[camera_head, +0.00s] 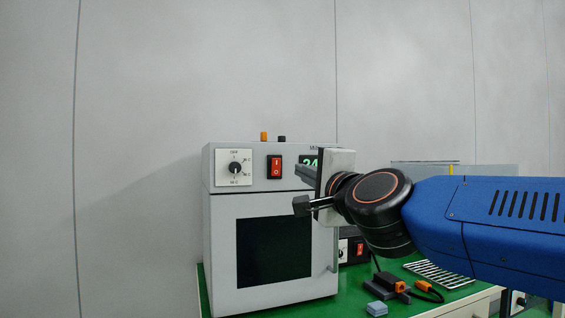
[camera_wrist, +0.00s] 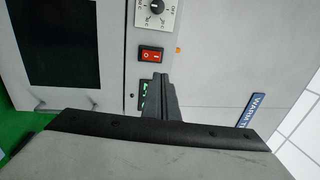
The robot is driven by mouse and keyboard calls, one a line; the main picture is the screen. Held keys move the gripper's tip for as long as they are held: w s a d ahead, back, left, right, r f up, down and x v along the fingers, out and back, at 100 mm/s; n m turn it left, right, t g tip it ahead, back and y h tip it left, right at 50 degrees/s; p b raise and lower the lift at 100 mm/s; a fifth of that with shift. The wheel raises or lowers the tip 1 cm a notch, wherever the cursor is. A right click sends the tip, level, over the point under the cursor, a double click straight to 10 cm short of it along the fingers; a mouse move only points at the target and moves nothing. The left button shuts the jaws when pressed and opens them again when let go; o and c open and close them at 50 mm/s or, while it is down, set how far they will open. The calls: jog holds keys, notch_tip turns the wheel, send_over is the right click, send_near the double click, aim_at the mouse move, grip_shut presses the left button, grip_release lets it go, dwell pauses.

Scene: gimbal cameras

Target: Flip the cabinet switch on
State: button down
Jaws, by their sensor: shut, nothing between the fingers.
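The cabinet (camera_head: 223,235) is a pale grey box with a dark window, standing on a green-topped bench. Its red rocker switch (camera_head: 275,166) sits upright in a black frame on the top panel, between a round dial and a green display. The switch also shows in the wrist view (camera_wrist: 151,54), turned sideways, above the fingers. My gripper (camera_head: 300,170) is shut and empty, in front of the panel just right of the switch, partly covering the display. In the wrist view the closed fingers (camera_wrist: 159,80) point toward the switch. I cannot tell whether they touch the panel.
The dial (camera_head: 235,168) is left of the switch. A door handle (camera_head: 335,250) is at the cabinet's right edge. Grey and orange parts (camera_head: 385,288) and a metal rack (camera_head: 438,274) lie on the bench at right.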

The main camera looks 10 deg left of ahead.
aim_at(278, 159)
jog(key=shift+w, duration=0.1)
jog(key=x, duration=1.3)
jog(key=shift+w+a, duration=0.15)
jog(key=shift+w, duration=0.2)
